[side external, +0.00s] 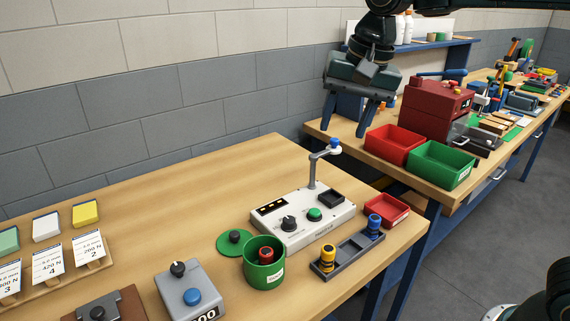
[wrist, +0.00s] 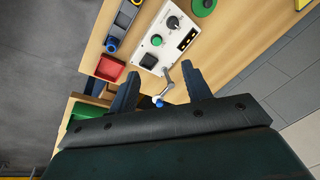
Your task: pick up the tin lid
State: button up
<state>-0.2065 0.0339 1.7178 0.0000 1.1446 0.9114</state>
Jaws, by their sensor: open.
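The tin lid (side external: 235,241), a flat green disc with a black knob, lies on the wooden table beside the green tin (side external: 264,270). The tin is uncovered and has a red-and-black piece (side external: 266,253) standing inside. In the wrist view the lid (wrist: 203,6) is partly cut off at the top edge. My gripper (side external: 345,127) is open and empty, high up at the back right, well away from the lid.
A white control box (side external: 303,222) with a grey post and blue ball (side external: 335,146) stands right of the lid. A grey rack (side external: 348,252) holds yellow and blue pieces. A red tray (side external: 384,210) is behind it. A grey box with blue button (side external: 190,292) is in front. The table left of the lid is clear.

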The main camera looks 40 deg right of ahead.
jog(key=w+a+f+m+g, duration=0.1)
jog(key=w+a+f+m, duration=0.35)
jog(key=w+a, duration=0.45)
jog(key=m+g, duration=0.2)
jog(key=m, duration=0.2)
send_near(234, 233)
jog(key=shift+s+a+f+h, duration=0.1)
jog(key=shift+a+f+h, duration=0.05)
jog(key=shift+f, duration=0.8)
jog(key=shift+a+f+h, duration=0.1)
jog(key=shift+f+h, duration=0.05)
jog(key=shift+f, duration=0.85)
jog(key=shift+f, duration=2.6)
grip_shut()
